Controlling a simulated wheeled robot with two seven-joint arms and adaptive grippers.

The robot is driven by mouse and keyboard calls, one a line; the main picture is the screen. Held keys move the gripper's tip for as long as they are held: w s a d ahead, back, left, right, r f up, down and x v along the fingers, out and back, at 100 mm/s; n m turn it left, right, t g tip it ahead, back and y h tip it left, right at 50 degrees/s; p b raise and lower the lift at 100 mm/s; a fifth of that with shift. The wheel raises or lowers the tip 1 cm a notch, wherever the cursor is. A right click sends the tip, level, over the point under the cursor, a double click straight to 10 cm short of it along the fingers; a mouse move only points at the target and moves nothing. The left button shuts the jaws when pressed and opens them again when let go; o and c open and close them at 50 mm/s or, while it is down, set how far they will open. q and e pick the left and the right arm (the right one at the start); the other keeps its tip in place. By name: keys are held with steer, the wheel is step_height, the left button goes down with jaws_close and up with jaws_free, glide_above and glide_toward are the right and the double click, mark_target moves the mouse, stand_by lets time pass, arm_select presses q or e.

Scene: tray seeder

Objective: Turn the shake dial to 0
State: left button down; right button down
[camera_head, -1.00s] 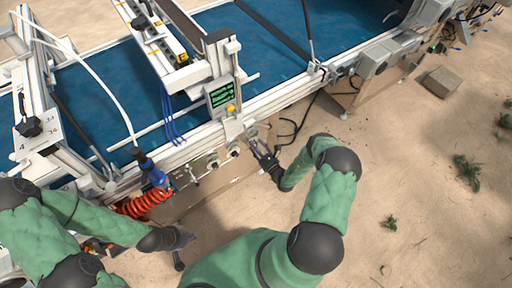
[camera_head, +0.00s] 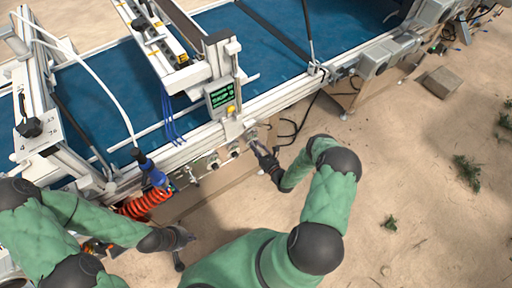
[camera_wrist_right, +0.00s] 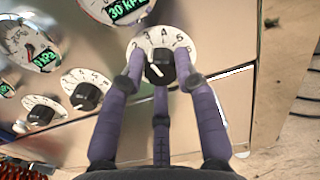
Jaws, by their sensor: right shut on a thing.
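A white numbered dial (camera_wrist_right: 178,38) with a black knob (camera_wrist_right: 160,68) sits on the metal panel in the right wrist view. Numbers around 2 to 5 show on its upper edge, and the knob's white mark points to the lower left. My right gripper (camera_wrist_right: 160,62) has its purple fingers around this knob, shut on it. In the head view this gripper (camera_head: 257,146) is at the right end of the front panel, and the dial's label is not readable. My left gripper (camera_head: 181,238) hangs away from the panel at the lower left; its fingers are unclear.
Two more black-knobbed dials (camera_wrist_right: 87,96) (camera_wrist_right: 41,113) sit left of the held one, below gauges (camera_wrist_right: 27,44) (camera_wrist_right: 118,6). A green-lettered display (camera_head: 222,95) is above the panel. A red coiled hose (camera_head: 145,203) hangs left.

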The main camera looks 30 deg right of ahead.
steer(key=shift+w+a+n+p, duration=0.15)
steer(key=shift+n+p, duration=0.25)
steer(key=shift+n, duration=3.75)
steer(key=shift+s+a+n+p, duration=0.1)
steer(key=shift+n+p, duration=0.25)
steer(key=shift+n, duration=3.8)
steer(key=shift+a, duration=0.1)
steer(key=c, duration=0.9)
jaws_free()
steer(key=shift+c, duration=0.2)
